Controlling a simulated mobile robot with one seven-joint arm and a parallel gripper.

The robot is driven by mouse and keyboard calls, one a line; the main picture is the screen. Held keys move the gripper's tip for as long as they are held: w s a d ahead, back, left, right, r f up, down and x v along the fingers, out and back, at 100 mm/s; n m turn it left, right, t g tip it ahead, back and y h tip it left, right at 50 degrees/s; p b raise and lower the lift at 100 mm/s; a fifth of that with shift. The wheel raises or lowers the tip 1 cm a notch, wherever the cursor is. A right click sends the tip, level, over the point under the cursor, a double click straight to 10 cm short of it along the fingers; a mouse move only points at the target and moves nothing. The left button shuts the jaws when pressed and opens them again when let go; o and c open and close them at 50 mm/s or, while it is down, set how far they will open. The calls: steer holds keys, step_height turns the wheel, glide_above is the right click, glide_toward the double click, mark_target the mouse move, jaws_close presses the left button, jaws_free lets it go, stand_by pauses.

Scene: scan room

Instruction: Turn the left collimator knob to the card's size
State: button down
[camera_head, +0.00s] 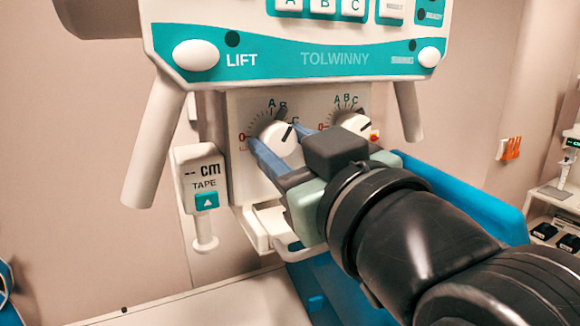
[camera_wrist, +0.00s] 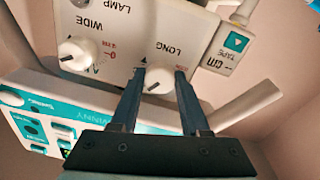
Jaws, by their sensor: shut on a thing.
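The left collimator knob (camera_head: 283,144) is white with a black pointer line, on a dial with a red 0 and the letters A, B and C. Its line points up and right, towards the C side. My gripper (camera_head: 277,138) has its blue-grey fingers either side of this knob and is shut on it. In the wrist view the knob (camera_wrist: 158,80) sits between the two fingertips (camera_wrist: 160,78), beside the word LONG. I cannot make out the card in either view.
A second white knob (camera_head: 352,124) with its own A-B-C dial is close to the right, partly behind my gripper. The TOLWINNY panel (camera_head: 330,58) with handles hangs above. A tape unit (camera_head: 198,178) is at left, a white ledge (camera_head: 262,226) below.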

steer(key=n+b, duration=0.3)
steer(key=n, duration=0.2)
steer(key=shift+n+b, duration=0.3)
stand_by(0.4)
steer(key=shift+c, duration=1.9)
jaws_free()
steer(key=shift+s+d, duration=0.1)
steer(key=b+v, duration=0.3)
steer(key=v, duration=0.9)
steer(key=shift+s+d, duration=0.25)
